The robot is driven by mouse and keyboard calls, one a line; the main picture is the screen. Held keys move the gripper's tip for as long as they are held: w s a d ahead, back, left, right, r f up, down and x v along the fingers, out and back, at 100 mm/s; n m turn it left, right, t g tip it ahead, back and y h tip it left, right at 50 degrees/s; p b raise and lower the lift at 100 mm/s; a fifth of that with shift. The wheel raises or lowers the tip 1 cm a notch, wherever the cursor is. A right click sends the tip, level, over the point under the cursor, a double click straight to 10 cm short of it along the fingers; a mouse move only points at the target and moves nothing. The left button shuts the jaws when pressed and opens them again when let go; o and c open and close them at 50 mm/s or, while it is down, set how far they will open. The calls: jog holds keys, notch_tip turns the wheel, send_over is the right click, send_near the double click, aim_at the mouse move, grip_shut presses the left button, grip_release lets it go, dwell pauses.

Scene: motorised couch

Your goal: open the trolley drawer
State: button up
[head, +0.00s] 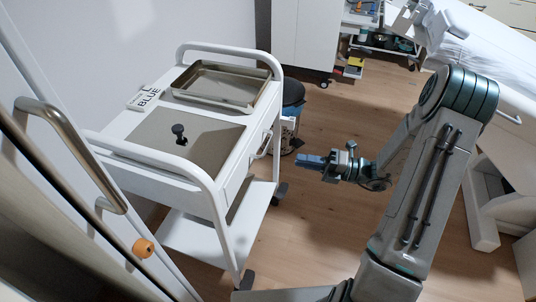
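The white trolley (196,172) stands at the left of the head view, with a raised rail around its top. Its drawer front (238,178) faces right, toward my arm, and looks closed. A pale bar handle (263,145) is on that front. My gripper (302,160) has blue fingers pointing left toward the trolley. It is to the right of the handle, with a gap of floor showing between them in the picture. I see the fingers from the side, so their opening is hidden. Nothing is visibly held.
A dark bin (292,95) stands behind the trolley. A door with a metal handle (75,150) is at the near left. A white couch (490,55) is at right.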

aim_at(268, 144)
notch_tip(268, 144, down, 3)
jog(key=w+d+m+t+b, duration=0.1)
jog(key=w+d+m+t, duration=0.1)
jog(key=m+t, duration=0.15)
jog(key=shift+m, duration=0.35)
jog(key=b+x, duration=0.1)
jog(key=x, duration=1.2)
jog(key=shift+w+a+b, duration=0.1)
jog(key=shift+a+b, duration=0.1)
jog(key=shift+b, duration=0.2)
grip_shut()
